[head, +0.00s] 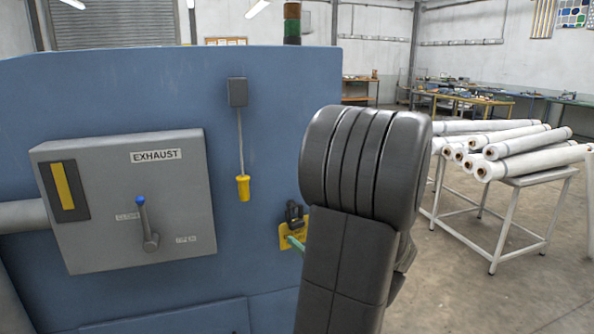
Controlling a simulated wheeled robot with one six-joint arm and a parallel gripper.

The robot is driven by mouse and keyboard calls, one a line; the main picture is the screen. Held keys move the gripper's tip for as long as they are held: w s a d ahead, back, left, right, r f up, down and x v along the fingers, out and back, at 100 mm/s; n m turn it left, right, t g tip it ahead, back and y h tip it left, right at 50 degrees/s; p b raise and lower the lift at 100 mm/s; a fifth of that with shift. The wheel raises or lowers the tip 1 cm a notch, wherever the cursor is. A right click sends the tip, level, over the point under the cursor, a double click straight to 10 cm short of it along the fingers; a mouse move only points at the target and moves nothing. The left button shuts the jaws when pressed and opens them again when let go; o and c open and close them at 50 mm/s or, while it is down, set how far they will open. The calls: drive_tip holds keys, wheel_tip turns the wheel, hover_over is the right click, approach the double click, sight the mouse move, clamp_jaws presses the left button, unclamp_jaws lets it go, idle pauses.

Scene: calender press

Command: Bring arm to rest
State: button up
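In the head view my arm (350,230) rises from the bottom centre, with a thick rounded dark grey joint at its top. It stands in front of the right part of the blue machine panel (270,100). My gripper does not show in this view. A grey box (105,225) marked EXHAUST is on the panel at left. Its lever (147,225) has a blue knob and points up, tilted slightly left. My arm is apart from the box and the lever in the picture.
A yellow pull handle (243,187) hangs from a cord on the panel. A yellow bracket (288,238) sits partly behind my arm. A white-framed table (520,183) at right carries several white rolls (530,155). Open concrete floor (450,290) lies to the right of the machine.

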sight(299, 224)
drive_tip(key=x, duration=0.8)
drive_tip(key=shift+w+f, duration=0.1)
drive_tip(key=shift+f, duration=0.15)
